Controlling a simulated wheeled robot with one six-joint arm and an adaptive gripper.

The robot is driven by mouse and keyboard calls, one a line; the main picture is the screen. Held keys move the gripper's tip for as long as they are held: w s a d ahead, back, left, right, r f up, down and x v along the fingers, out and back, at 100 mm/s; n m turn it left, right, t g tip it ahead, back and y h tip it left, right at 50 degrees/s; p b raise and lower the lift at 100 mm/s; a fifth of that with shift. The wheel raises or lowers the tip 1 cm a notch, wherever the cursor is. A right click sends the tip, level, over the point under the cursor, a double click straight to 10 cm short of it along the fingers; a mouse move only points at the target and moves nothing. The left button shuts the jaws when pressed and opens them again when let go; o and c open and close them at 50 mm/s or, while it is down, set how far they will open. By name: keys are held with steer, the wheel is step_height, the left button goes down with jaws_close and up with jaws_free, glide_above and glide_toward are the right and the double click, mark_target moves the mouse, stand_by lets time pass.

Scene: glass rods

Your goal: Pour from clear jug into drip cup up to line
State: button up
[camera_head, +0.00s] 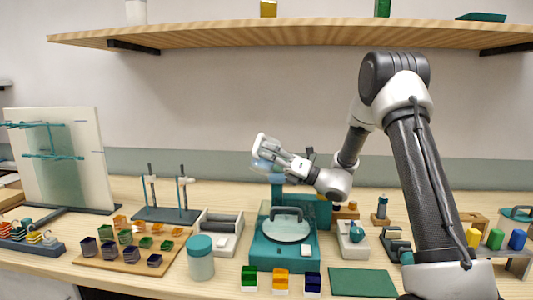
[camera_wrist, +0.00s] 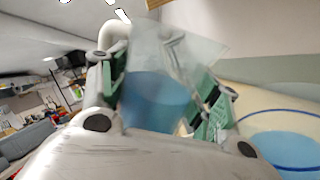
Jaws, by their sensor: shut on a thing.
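My gripper (camera_head: 272,153) is raised above the bench, a little left of the middle in the head view. It is shut on the clear jug, which shows there only as a faint pale-blue shape (camera_head: 261,164). In the wrist view the jug (camera_wrist: 154,98) sits between the green-padded fingers, with blue liquid in its lower part. A clear round vessel with a dark blue rim, seemingly the drip cup (camera_wrist: 238,122), is at the right edge of the wrist view and holds blue liquid. I cannot make out its line.
A teal device with a round, handled lid (camera_head: 286,228) stands below my gripper. A teal-lidded jar (camera_head: 201,260), a tray of coloured cups (camera_head: 120,266) and a two-post stand (camera_head: 166,214) are to the left. A shelf (camera_head: 300,36) hangs above.

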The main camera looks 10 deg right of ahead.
steer(key=shift+s+d+r+m, duration=0.1)
steer(key=shift+d+r+m, duration=0.05)
steer(key=shift+r+m, duration=0.15)
stand_by(0.8)
steer(key=shift+r+m+t, duration=0.3)
steer(key=shift+m+t, duration=0.3)
steer(key=shift+m, duration=0.2)
stand_by(1.0)
steer(key=shift+r+m, duration=0.1)
steer(key=shift+m, duration=0.2)
steer(key=shift+r+m+t+h, duration=0.2)
steer(key=shift+m+t+h, duration=0.1)
steer(key=shift+m+t, duration=0.25)
stand_by(0.9)
steer(key=shift+r+m, duration=0.1)
steer(key=shift+m, duration=0.15)
steer(key=shift+r+m+t+h, duration=0.45)
steer(key=shift+m+t, duration=0.3)
steer(key=shift+m, duration=0.45)
stand_by(1.9)
